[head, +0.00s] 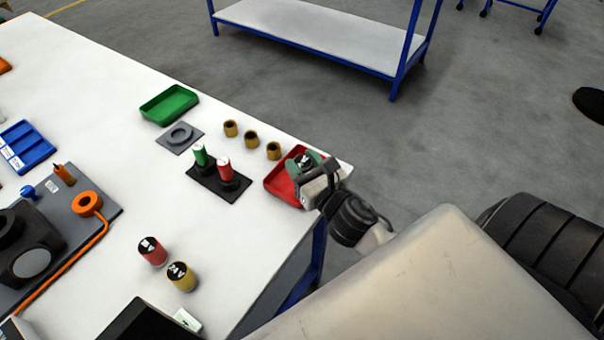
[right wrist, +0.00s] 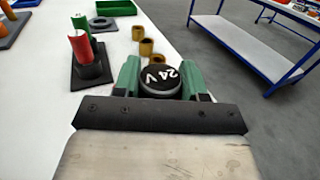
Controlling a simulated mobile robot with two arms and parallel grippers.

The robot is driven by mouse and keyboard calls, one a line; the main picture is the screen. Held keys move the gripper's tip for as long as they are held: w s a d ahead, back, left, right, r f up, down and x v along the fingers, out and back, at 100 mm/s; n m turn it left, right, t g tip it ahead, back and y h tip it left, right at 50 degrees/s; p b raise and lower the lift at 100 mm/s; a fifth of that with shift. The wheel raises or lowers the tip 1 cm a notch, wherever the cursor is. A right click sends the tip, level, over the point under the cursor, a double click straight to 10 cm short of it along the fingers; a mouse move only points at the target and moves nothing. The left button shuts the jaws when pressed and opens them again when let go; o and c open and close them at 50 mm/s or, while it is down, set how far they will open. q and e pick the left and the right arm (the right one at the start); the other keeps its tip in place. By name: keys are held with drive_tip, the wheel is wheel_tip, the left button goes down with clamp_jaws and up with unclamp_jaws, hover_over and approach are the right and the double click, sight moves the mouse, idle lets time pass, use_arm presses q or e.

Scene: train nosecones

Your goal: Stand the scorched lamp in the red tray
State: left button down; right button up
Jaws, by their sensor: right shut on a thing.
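My right gripper (head: 318,178) is at the table's right edge, over the red tray (head: 276,184). Its green fingers (right wrist: 161,78) are shut on a lamp (right wrist: 160,77) with a black top marked 24 V. The lamp top also shows between the fingers in the head view (head: 305,160). Its sides are mostly hidden, so I cannot tell how scorched it is or whether its base touches the tray floor. The gripper covers part of the tray. My left gripper is not in view.
A black holder (head: 232,190) with a green and a red lamp stands left of the tray. Several brass rings (head: 251,139) line the far edge, near a green tray (head: 169,104). A red lamp (head: 152,251) and a yellow lamp (head: 181,277) stand in front.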

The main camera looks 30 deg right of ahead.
drive_tip(key=shift+f+b, duration=0.45)
drive_tip(key=shift+f, duration=1.55)
drive_tip(key=shift+f, duration=0.1)
drive_tip(key=o, duration=1)
drive_tip(key=shift+c, duration=0.2)
drive_tip(key=shift+s, duration=0.25)
drive_tip(key=s+b, duration=0.3)
drive_tip(key=s, duration=0.8)
drive_tip(key=shift+s, duration=0.25)
